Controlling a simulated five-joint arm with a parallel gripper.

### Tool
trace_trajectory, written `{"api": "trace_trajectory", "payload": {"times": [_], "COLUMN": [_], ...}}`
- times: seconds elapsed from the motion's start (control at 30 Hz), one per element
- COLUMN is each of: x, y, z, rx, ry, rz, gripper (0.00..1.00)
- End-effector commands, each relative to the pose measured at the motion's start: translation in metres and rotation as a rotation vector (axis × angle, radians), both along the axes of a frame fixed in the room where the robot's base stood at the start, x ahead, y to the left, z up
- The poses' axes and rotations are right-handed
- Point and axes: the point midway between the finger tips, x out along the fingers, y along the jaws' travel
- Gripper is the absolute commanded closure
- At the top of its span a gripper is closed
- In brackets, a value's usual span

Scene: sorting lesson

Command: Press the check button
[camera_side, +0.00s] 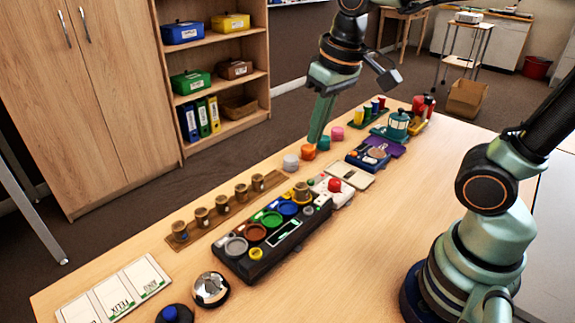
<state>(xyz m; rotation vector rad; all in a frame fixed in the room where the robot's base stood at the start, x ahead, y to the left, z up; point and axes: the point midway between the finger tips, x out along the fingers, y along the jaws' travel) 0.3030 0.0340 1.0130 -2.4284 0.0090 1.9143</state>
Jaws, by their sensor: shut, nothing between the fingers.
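Several buttons are in view, and I cannot read which is the check button. A red domed button (334,185) sits on a white box (346,197) at the middle of the table. A yellow round button (256,254) is on the front of a black sorting device (262,268). A blue button (171,313) on a dark base is at the bottom edge, partly cut off. My gripper (316,139) is shut and empty, pointing down beyond the red button, near the orange and teal pieces. It appears apart from all the buttons.
A silver bell (210,289) stands beside the black device. A wooden strip (228,213) with several small jars lies behind it. White name cards (115,293) lie front left. The left table edge is mostly clear.

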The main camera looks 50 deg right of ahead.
Motion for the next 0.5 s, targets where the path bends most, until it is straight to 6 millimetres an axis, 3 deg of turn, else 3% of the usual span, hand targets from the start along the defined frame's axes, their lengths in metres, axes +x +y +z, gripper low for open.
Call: {"api": "trace_trajectory", "payload": {"times": [0.5], "x": [0.028], "y": [0.068], "z": [-0.025], "rx": [-0.080], "ry": [0.416], "rz": [-0.068], "gripper": [1.00]}}
